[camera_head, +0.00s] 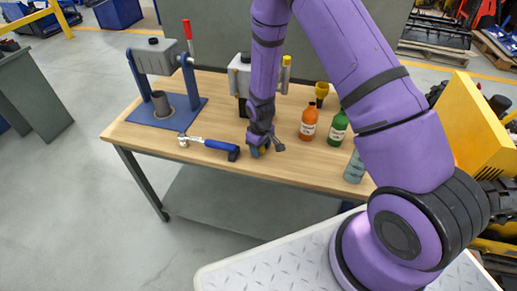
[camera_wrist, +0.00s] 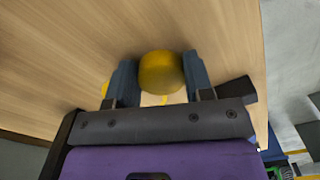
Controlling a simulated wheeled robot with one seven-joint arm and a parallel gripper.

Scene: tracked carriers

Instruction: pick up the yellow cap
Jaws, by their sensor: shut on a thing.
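The yellow cap (camera_wrist: 160,70) is a rounded yellow piece between the two blue-grey fingers of my gripper (camera_wrist: 161,76) in the wrist view. The fingers are shut on its left and right sides. In the head view my gripper (camera_head: 262,150) is low over the front middle of the wooden workbench (camera_head: 215,104). Only a sliver of yellow shows at the fingers there, as the hand hides most of the cap. I cannot tell whether the cap still touches the bench top.
A hammer with a blue handle (camera_head: 221,147) lies just left of my gripper. An orange bottle (camera_head: 308,124), a green bottle (camera_head: 338,129) and a yellow cup-like piece (camera_head: 321,92) stand to the right. A blue press (camera_head: 163,102) stands at the left.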

